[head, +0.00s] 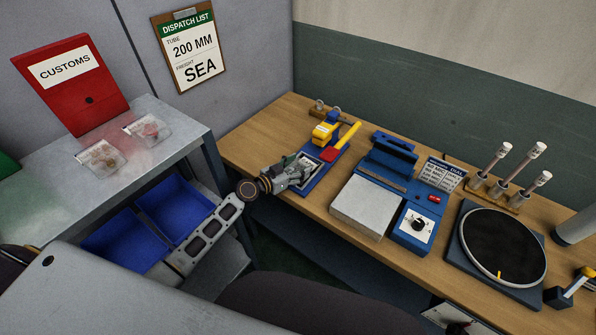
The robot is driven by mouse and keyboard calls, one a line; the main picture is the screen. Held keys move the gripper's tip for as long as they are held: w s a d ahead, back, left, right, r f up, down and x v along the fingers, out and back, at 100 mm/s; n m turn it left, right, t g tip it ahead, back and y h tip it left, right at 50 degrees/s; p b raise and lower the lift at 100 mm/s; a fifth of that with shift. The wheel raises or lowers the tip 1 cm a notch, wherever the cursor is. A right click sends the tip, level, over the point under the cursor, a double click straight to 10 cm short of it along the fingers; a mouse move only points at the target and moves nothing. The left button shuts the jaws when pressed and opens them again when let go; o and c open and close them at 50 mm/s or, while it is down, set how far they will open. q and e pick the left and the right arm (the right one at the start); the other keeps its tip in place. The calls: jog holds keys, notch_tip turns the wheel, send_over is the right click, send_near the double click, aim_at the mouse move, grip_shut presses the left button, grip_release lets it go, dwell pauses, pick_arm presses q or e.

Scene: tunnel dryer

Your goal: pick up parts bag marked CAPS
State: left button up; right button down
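Two small clear parts bags lie on the grey metal bench at the left: a nearer one (102,157) with brownish contents and a farther one (147,129) with reddish contents. Their markings are too small to read, so I cannot tell which is marked CAPS. My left gripper (303,170) is well to the right of both bags, over the near end of a blue fixture (320,172) on the wooden table. Its fingers are small and blend with the fixture, so its opening is unclear. My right gripper is out of view.
A red CUSTOMS box (97,105) stands behind the bags on the metal bench (60,185). Blue bins (178,208) sit below it. The wooden table (250,145) carries a blue sealer-like machine (385,185), a black turntable (500,245) and a rack of upright tubes (505,190).

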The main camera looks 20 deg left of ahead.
pick_arm(q)
jog(key=c, duration=0.4)
jog(key=shift+o, duration=0.2)
jog(key=shift+w+r+p, duration=0.1)
jog(key=shift+r+p, duration=0.2)
jog(key=shift+r, duration=0.45)
notch_tip(320, 180, up, 8)
jog(key=shift+d+f+p, duration=0.1)
jog(key=shift+p, duration=0.8)
jog(key=c, duration=0.6)
jog(key=shift+o, duration=0.2)
notch_tip(320, 180, up, 17)
send_over(298, 167)
jog(key=shift+r, duration=0.85)
